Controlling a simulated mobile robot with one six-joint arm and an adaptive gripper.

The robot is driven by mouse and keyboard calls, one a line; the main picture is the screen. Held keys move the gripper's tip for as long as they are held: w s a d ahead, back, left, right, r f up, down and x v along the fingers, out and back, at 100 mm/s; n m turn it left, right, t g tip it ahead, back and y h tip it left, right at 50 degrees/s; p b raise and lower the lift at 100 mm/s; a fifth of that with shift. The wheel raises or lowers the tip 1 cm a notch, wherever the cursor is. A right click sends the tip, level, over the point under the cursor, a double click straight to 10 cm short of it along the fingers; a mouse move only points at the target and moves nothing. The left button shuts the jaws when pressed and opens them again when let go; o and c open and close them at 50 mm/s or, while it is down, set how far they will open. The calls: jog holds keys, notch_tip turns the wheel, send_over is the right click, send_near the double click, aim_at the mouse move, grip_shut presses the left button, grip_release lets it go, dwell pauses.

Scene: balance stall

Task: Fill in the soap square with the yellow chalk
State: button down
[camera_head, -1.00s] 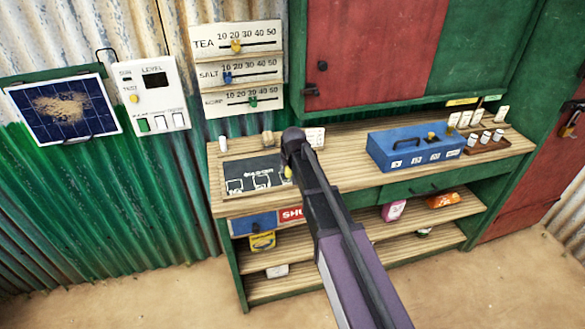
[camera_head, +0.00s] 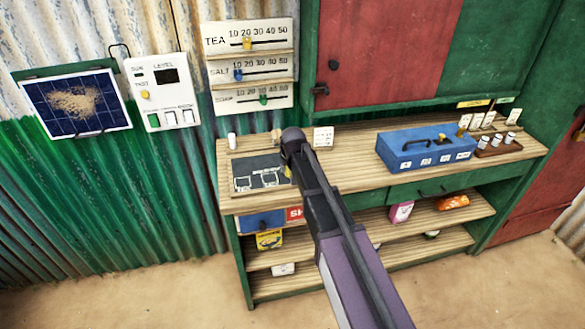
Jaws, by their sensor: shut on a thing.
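A dark slate (camera_head: 258,165) lies on the left part of the counter. Two white square outlines show on it, and its right part is hidden behind my arm. The labels are too small to read, so I cannot tell which square is soap. My gripper (camera_head: 289,168) is over the slate's right edge, largely hidden by my own wrist. A bit of yellow chalk (camera_head: 288,172) shows at its tip, and the gripper is shut on it. I cannot tell whether the chalk touches the slate.
A white cylinder (camera_head: 232,140) stands behind the slate. A blue box (camera_head: 425,148) sits on the counter (camera_head: 350,160) to the right, beside a tray of small cylinders (camera_head: 497,148). A slider board (camera_head: 250,65) hangs on the wall above.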

jog(key=shift+s+a, duration=0.15)
jog(key=shift+a, duration=0.25)
jog(key=shift+w, duration=0.35)
dwell(0.4)
jog(key=shift+w+d, duration=0.25)
jog(key=shift+d, duration=0.5)
jog(key=shift+w+d, duration=0.2)
jog(key=shift+d, duration=0.55)
jog(key=shift+w+d, duration=0.2)
jog(key=shift+d, duration=0.6)
jog(key=shift+w+d, duration=0.2)
jog(key=shift+d, duration=0.55)
